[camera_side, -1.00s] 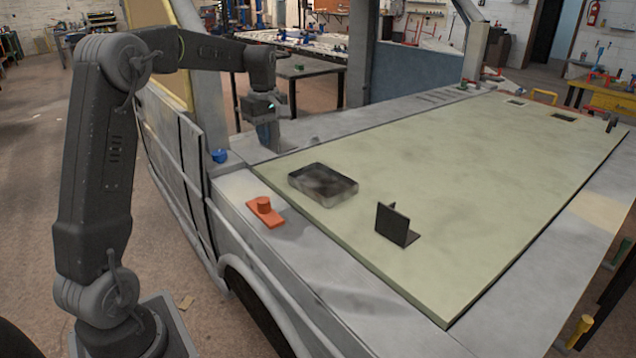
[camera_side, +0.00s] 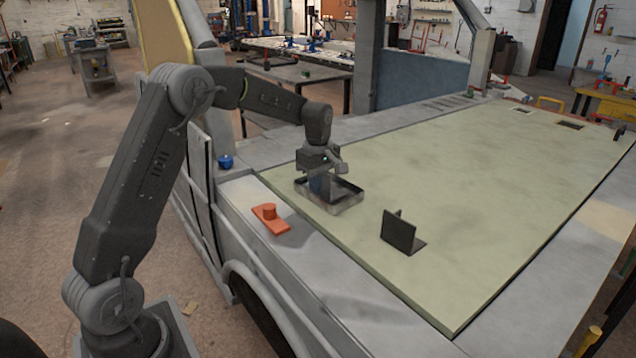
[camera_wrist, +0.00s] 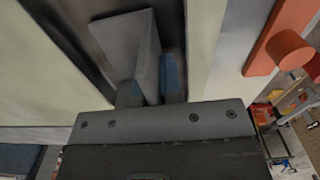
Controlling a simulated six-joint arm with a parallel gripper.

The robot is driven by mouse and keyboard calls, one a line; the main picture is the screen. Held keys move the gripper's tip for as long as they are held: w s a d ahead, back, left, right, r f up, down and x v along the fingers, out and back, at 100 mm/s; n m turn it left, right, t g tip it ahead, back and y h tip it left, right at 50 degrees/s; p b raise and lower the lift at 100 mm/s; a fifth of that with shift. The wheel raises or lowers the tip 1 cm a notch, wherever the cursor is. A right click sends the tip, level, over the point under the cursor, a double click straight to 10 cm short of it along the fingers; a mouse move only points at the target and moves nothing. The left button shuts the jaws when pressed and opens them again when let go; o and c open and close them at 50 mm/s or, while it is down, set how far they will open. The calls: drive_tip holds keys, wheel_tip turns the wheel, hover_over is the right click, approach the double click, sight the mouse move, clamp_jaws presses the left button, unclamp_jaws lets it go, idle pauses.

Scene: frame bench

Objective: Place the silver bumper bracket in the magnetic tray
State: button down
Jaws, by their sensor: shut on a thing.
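My gripper (camera_side: 320,184) is over the magnetic tray (camera_side: 346,203), a shallow dark metal tray on the pale green panel. Its lower end reaches down within the tray's outline and hides part of it. In the wrist view my gripper (camera_wrist: 152,92) is shut on the silver bumper bracket (camera_wrist: 147,52), a grey angled piece with two flat faces. The tray (camera_wrist: 62,38) shows there as dark metal around the bracket. I cannot tell whether the bracket touches the tray floor.
An orange block with a round knob (camera_side: 270,219) lies on the grey ledge in front of the tray. A black angle bracket (camera_side: 399,232) stands on the panel (camera_side: 480,180) to the right. A blue knob (camera_side: 225,161) is at the left. The panel beyond is mostly clear.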

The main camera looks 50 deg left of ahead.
drive_tip(key=shift+f, duration=0.15)
drive_tip(key=c, duration=1.6)
unclamp_jaws()
drive_tip(key=shift+o, duration=0.2)
